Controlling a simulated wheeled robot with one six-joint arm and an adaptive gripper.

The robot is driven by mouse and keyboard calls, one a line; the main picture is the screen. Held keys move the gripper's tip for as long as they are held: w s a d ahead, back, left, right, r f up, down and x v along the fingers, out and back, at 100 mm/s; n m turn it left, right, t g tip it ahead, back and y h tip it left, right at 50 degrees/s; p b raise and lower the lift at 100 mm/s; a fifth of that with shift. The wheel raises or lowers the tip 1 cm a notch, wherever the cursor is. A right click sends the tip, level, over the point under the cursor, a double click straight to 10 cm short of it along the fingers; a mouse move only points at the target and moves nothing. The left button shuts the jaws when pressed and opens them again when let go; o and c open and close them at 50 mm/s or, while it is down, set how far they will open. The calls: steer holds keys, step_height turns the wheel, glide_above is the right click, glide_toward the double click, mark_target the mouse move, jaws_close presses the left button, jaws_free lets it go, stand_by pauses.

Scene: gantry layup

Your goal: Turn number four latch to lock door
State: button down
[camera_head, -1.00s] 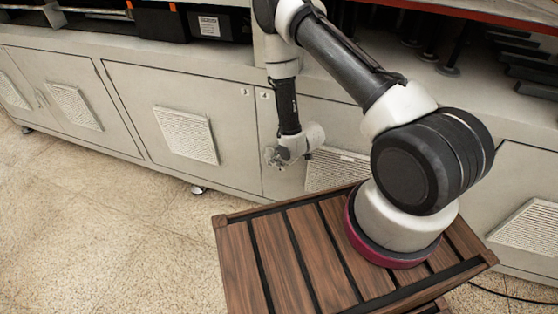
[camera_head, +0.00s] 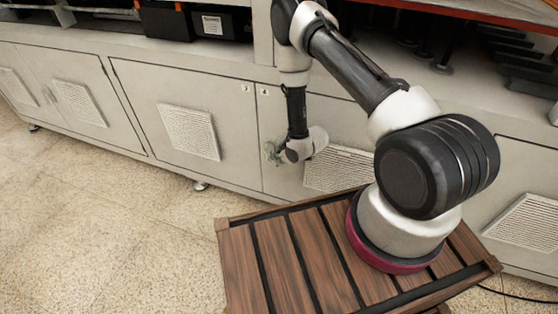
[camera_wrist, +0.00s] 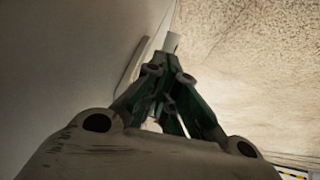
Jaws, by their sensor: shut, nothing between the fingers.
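The number four door (camera_head: 330,120) is a light grey cabinet panel with a white louvred vent (camera_head: 340,168). It looks closed, in line with its neighbours. A small label (camera_head: 264,91), apparently the 4, is at its upper left corner. I cannot make out the number four latch for certain. My gripper (camera_head: 271,152) is in front of the door's left edge, below the label, pointing left. In the wrist view my gripper (camera_wrist: 172,42) has its green fingers together, with nothing between them. A grey panel runs close along its left side there. I cannot tell whether the tips touch anything.
The number three door (camera_head: 185,125) is left of the seam, with its own vent and label. My wooden slatted platform (camera_head: 235,265) is close below the gripper. Open speckled floor (camera_head: 110,230) lies at left. Black boxes (camera_head: 215,24) are on the shelf above.

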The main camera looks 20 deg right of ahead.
mark_target(274, 161)
steer(key=shift+s+f, duration=0.1)
steer(key=shift+f, duration=0.45)
steer(key=shift+f+t+y, duration=0.3)
steer(key=shift+t+y, duration=0.1)
steer(key=shift+y, duration=0.1)
steer(key=shift+w+a, duration=0.2)
steer(key=shift+f, duration=0.2)
steer(key=shift+f+t+y, duration=0.3)
steer(key=shift+y, duration=0.2)
steer(key=shift+w+a, duration=0.15)
steer(key=shift+w+a+f, duration=0.15)
steer(key=shift+a+f, duration=0.1)
steer(key=shift+w+a+f, duration=0.1)
